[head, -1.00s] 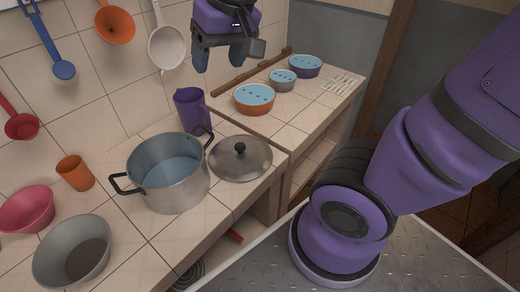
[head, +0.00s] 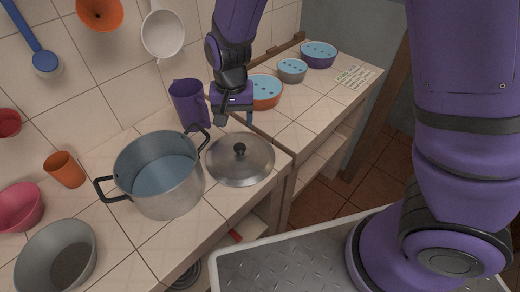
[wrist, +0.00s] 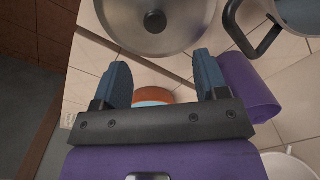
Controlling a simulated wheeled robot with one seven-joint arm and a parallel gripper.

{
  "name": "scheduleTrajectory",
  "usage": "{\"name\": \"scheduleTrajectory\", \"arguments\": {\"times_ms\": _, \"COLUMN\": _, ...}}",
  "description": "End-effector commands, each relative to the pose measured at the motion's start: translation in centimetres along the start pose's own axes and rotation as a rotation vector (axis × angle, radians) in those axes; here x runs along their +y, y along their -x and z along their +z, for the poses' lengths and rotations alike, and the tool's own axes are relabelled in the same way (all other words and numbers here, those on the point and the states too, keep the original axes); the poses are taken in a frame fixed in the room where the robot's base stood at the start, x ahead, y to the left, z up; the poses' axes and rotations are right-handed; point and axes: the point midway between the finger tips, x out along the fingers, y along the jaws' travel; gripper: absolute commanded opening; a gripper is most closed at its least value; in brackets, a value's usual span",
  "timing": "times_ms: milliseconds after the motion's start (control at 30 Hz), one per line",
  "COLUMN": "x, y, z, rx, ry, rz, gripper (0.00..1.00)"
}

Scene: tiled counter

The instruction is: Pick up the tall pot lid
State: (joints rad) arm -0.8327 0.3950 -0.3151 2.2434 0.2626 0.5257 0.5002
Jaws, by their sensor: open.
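The pot lid (head: 226,168) is a round metal disc with a dark knob. It lies on the tiled counter to the right of the metal pot (head: 160,186). In the wrist view the lid (wrist: 184,32) is at the top, ahead of the fingertips, with its knob near the middle. My gripper (head: 235,120) is open and empty, pointing down above and behind the lid, near the purple jug. In the wrist view my gripper (wrist: 161,72) shows both blue fingers spread apart, with nothing between them in its grasp.
A purple jug (head: 186,103) stands close beside my gripper. The pot's dark handle (head: 197,140) is near the lid's left edge. Orange (head: 267,92), grey (head: 292,71) and purple (head: 319,54) bowls with blue tops stand behind.

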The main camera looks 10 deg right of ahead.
Motion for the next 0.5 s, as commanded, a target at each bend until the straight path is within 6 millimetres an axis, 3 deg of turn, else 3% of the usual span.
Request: {"name": "scheduleTrajectory", "arguments": {"times_ms": 500, "x": -0.4, "y": -6.0, "z": 0.1, "rx": -0.002, "ry": -0.006, "rz": 0.017, "gripper": 0.67}}
